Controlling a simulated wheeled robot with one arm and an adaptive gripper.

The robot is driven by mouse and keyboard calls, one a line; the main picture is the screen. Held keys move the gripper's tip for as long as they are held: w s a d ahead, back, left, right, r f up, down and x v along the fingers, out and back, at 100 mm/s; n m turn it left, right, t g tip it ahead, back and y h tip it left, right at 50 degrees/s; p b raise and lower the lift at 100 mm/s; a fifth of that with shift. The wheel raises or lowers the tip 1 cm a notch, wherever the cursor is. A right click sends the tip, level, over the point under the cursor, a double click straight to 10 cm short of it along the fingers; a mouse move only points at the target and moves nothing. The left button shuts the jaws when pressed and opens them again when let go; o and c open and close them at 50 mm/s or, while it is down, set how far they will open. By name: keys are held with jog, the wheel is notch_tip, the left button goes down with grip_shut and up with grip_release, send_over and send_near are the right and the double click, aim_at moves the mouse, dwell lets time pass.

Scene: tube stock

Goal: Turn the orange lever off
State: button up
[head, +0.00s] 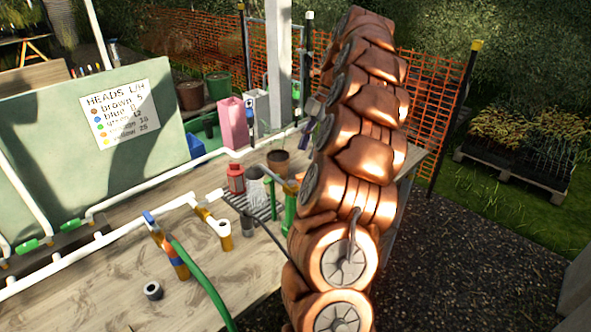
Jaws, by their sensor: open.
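Several valve fittings branch off a white pipe (120,232) on the wooden bench. One orange-brown fitting (175,262) has a blue piece on top and a green hose (203,285) beside it. A second, orange-yellow fitting (226,243) has a white ring-shaped end. A green upright fitting (290,212) with an ochre bar stands close to my arm. I cannot tell which piece is the orange lever, or how it is turned. My copper arm rises through the middle right. My gripper cannot be made out and may be behind the arm.
A red container (236,180) and a grey cylinder (256,187) stand near a dark rack. A plant pot (278,161) and a pink box (232,124) are farther back. A dark ring (153,291) lies on the bench (100,295). Gravel ground (480,260) is open at right.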

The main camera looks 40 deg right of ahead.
aim_at(303, 174)
notch_tip(303, 174, down, 3)
jog(key=shift+r+b, duration=0.1)
jog(key=shift+b, duration=0.25)
jog(key=shift+p+x, duration=0.8)
jog(key=shift+x, duration=1.6)
jog(key=shift+d, duration=0.1)
jog(key=shift+c, duration=0.3)
